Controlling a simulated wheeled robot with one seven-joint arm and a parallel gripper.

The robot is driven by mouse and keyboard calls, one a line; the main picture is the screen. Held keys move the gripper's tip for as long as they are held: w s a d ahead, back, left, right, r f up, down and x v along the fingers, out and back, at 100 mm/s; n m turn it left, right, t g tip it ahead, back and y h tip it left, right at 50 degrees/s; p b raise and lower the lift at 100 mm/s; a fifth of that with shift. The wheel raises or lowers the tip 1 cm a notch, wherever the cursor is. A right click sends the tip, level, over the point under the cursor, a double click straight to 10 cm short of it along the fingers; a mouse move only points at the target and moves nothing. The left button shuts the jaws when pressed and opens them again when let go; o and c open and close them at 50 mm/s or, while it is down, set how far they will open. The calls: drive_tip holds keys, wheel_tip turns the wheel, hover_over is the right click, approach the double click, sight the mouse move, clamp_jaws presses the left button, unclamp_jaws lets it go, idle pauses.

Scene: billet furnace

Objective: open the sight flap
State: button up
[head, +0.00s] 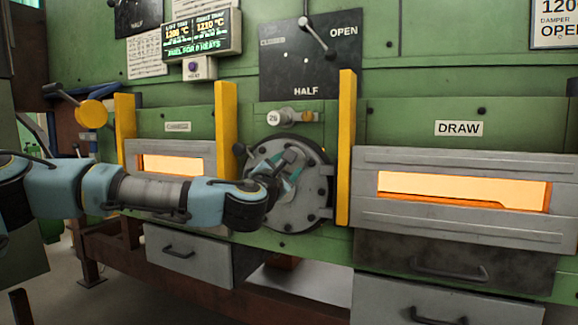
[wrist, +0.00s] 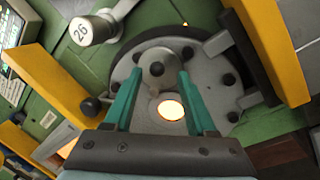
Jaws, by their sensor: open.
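The round grey furnace door (head: 318,190) with bolts around its rim is in the middle of the head view and fills the centre of the wrist view (wrist: 215,75). A small grey disc with a dark knob, which looks like the sight flap (wrist: 158,54), lies on the door face. A round, glowing sight hole (wrist: 171,110) shows uncovered beside it. My gripper (wrist: 159,76) is open, its teal fingers on either side of the disc and knob. Contact cannot be told. In the head view my gripper (head: 291,172) hides the flap and the hole.
Yellow posts (head: 346,150) (head: 226,130) stand on both sides of the door. A valve handle tagged 26 (head: 285,117) sticks out above it. The glowing DRAW slot (head: 462,190) is at right; a drawer (head: 188,255) is below left.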

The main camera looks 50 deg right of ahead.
drive_tip(key=b+v, duration=0.1)
drive_tip(key=v, duration=0.8)
drive_tip(key=shift+a, duration=0.3)
drive_tip(key=shift+s+f, duration=0.1)
drive_tip(key=shift+f, duration=0.15)
